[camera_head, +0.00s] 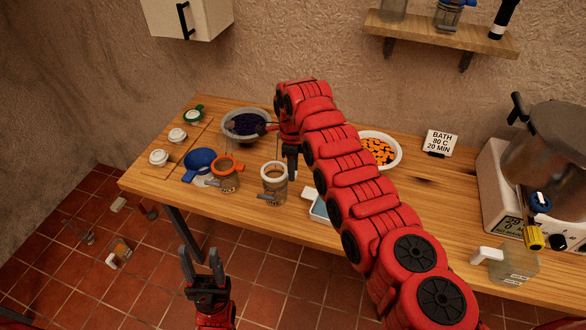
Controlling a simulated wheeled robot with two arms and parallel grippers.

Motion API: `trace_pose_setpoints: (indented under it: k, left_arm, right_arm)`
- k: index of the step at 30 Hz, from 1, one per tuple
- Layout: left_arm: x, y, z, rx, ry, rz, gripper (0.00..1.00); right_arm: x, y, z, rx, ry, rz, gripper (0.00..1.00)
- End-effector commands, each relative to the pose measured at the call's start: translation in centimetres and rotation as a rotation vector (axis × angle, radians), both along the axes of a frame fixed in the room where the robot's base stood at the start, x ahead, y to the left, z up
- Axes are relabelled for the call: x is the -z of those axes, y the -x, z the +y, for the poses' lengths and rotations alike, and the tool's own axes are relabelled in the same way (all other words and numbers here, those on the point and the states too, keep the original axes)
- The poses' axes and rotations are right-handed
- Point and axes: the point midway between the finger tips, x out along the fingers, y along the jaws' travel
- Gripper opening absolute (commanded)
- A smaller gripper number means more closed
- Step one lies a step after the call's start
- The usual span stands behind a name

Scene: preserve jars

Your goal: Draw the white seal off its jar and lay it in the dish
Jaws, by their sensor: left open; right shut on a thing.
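The white seal (273,167) sits around the mouth of a clear glass jar (274,188) near the table's front edge, with the jar upright. My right gripper (292,178) points down at the seal's right side, its dark jaws shut, seemingly on the seal's tab. The tab is hidden by the jaws. A pale blue, white-edged piece (319,209), perhaps the dish, lies right of the jar, partly hidden by my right arm. My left gripper (203,263) is open and empty, in front of the table edge.
A jar with an orange seal (228,180) stands close left, beside a blue round piece (200,160). Behind are a bowl of dark fruit (227,133) and a white bowl of orange pieces (399,155). Small white-topped items (177,135) stand at left. My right arm crosses the table.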

Motion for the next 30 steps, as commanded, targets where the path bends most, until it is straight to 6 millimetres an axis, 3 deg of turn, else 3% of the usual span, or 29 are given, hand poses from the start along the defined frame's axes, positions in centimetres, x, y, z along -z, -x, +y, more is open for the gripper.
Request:
trace_pose_setpoints:
  k: [5, 18, 30]
  left_arm:
    - [0.0, 0.0, 0.0, 0.000, 0.000, 0.000, 0.50]
    - [0.1, 0.0, 0.0, 0.000, 0.000, 0.000, 0.50]
    - [0.1, 0.0, 0.0, 0.000, 0.000, 0.000, 0.50]
  right_arm:
    - [-0.4, 0.0, 0.0, 0.000, -0.001, -0.001, 0.00]
    - [-3.8, 0.0, 0.0, 0.001, 0.000, -0.001, 0.00]
    - [-4.0, 0.0, 0.0, 0.001, -0.001, -0.001, 0.00]
